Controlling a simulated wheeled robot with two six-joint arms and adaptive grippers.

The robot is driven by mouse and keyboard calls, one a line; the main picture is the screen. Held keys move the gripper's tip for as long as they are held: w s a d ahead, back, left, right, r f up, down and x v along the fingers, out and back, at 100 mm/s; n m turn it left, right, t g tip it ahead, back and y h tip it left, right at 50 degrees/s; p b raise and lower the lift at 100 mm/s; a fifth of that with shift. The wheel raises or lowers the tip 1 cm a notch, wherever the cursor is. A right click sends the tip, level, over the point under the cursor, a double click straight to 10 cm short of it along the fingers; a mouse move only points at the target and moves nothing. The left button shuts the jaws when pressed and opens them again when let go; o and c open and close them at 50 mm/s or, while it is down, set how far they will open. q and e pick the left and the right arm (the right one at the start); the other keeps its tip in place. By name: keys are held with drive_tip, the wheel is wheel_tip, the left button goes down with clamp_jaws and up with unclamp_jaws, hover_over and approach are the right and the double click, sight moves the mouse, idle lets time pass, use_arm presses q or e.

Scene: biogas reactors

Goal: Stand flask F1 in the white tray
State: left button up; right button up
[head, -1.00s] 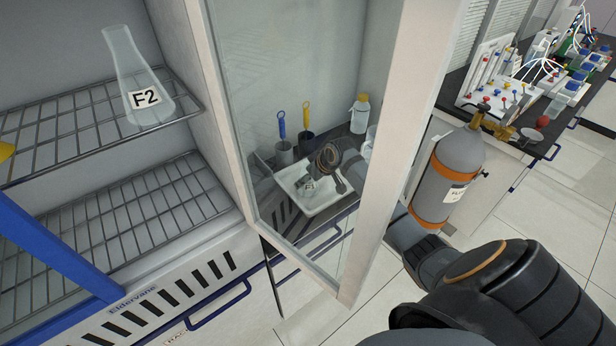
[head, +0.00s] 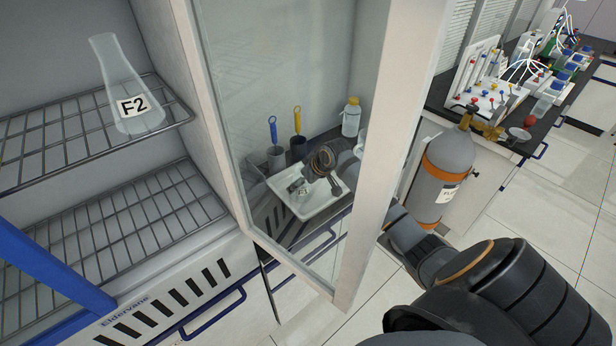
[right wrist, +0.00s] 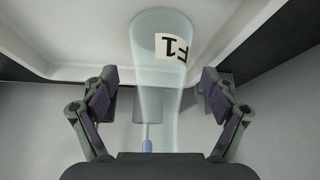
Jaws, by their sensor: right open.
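The white tray (head: 325,203) stands on the dark bench and shows through the glass door in the head view. Its pale floor and wall also fill the top of the right wrist view (right wrist: 80,20). Flask F1 (right wrist: 160,65), clear glass with a white label, is between my right fingers in the wrist view, its base toward the tray floor. In the head view it is a small, blurred shape in the tray (head: 298,187). My right gripper (right wrist: 158,88) is open, with a gap on both sides of the flask. My left gripper is out of view.
Flask F2 (head: 130,90) stands on the upper wire shelf of the open cabinet. The glass door (head: 290,90) stands between the head camera and the tray. Two holders with blue and yellow handles and a yellow-capped bottle (head: 351,118) stand behind the tray. A gas cylinder (head: 441,185) is to the right.

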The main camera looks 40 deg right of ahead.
drive_tip(key=a+v, duration=0.1)
drive_tip(key=v, duration=0.9)
drive_tip(key=shift+s+d, duration=0.15)
drive_tip(key=shift+d, duration=0.3)
drive_tip(key=shift+r, duration=0.15)
